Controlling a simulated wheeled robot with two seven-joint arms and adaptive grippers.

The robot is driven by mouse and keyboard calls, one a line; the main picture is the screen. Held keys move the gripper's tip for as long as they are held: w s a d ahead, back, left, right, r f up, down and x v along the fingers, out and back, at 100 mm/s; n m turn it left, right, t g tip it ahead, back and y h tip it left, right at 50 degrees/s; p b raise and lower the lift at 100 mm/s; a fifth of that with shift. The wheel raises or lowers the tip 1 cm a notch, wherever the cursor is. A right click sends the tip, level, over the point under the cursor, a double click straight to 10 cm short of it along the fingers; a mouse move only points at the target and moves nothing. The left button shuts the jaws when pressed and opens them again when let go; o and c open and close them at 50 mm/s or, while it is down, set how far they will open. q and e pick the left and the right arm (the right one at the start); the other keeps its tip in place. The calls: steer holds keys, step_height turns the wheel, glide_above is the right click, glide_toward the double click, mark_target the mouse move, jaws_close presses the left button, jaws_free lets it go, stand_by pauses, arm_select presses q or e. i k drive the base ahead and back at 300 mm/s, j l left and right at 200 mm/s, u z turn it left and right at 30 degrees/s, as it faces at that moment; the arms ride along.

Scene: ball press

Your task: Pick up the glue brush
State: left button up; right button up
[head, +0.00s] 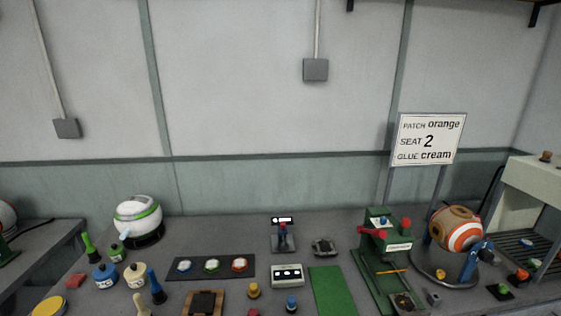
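Several small upright tools that look like glue brushes stand at the left of the table. One has a green handle (89,246), one is dark blue (156,288), and one is cream (142,304), partly cut off by the bottom edge. Beside them are round pots, one blue and white (105,276), one cream (135,275) and one with a green top (116,252). A sign (429,139) reads "PATCH orange, SEAT 2, GLUE cream". Neither of my grippers is in view.
A white and green ball (138,217) sits behind the pots. A dark strip with three coloured discs (211,267), a green mat (332,291), a green press (383,255) and an orange-striped ball (457,230) on a stand are to the right. Bare table lies behind the strip.

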mark_target(90, 248)
steer(key=u, duration=1.5)
